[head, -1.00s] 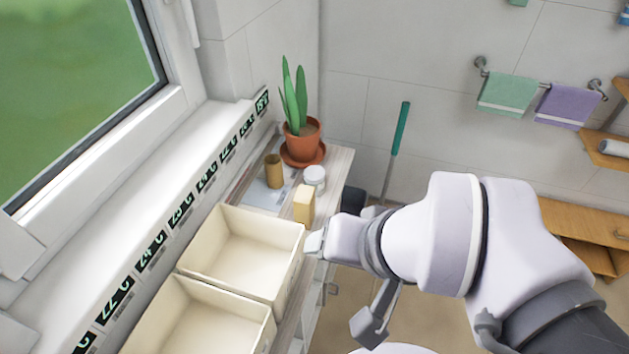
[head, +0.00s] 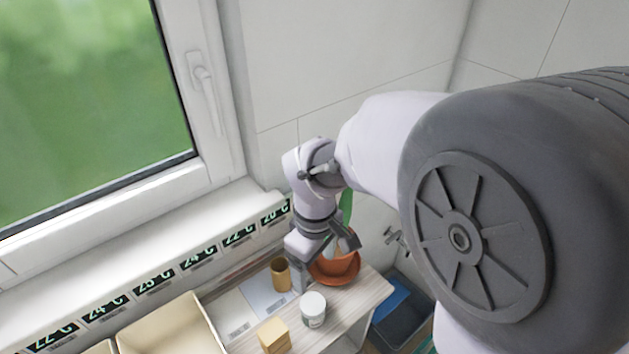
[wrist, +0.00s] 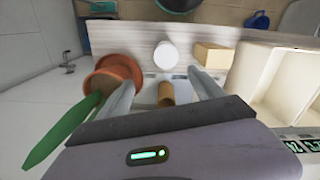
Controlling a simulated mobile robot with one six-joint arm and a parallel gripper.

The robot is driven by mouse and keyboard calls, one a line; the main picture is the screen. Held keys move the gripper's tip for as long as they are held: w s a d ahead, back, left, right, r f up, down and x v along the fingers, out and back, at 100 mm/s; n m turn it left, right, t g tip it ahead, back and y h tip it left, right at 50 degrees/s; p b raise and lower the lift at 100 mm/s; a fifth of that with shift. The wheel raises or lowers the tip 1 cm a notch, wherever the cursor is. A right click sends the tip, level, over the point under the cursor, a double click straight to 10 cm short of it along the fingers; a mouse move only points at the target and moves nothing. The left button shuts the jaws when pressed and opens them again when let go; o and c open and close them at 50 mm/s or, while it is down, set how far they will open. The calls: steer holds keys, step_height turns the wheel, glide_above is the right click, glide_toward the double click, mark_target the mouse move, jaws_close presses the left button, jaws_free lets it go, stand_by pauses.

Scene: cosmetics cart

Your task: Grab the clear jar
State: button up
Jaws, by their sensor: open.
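The clear jar (head: 313,309) stands upright on the cart top with a white lid. It also shows in the wrist view (wrist: 166,55), beyond the fingertips and roughly centred between them. My gripper (head: 325,268) is open and empty near the plant pot, behind the jar in the head view. In the wrist view, its two fingers (wrist: 162,82) point toward the jar but do not enclose it. A small brown cup (wrist: 166,94) appears between the fingers there. Whether the fingers touch the cup or pot I cannot tell.
A terracotta plant pot (head: 338,264) on a saucer stands close to my gripper. The brown cup (head: 281,274) is left of the jar. A yellowish block (head: 273,336) stands in front of it. A cream bin (head: 172,330) is at lower left; a window borders the left.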

mark_target(312, 299)
steer(key=f+b, duration=0.1)
steer(key=f, duration=0.3)
steer(key=f+b, duration=0.2)
steer(key=f, duration=0.2)
steer(key=f+b, duration=0.2)
steer(key=f, duration=0.2)
steer(key=shift+s+a, duration=0.3)
steer(key=shift+a, duration=0.1)
steer(key=f+b, duration=0.2)
steer(key=f, duration=0.3)
steer(key=shift+s+f+b, duration=0.1)
steer(key=shift+s+b, duration=0.3)
steer(key=shift+r, duration=0.2)
steer(key=c, duration=1.5)
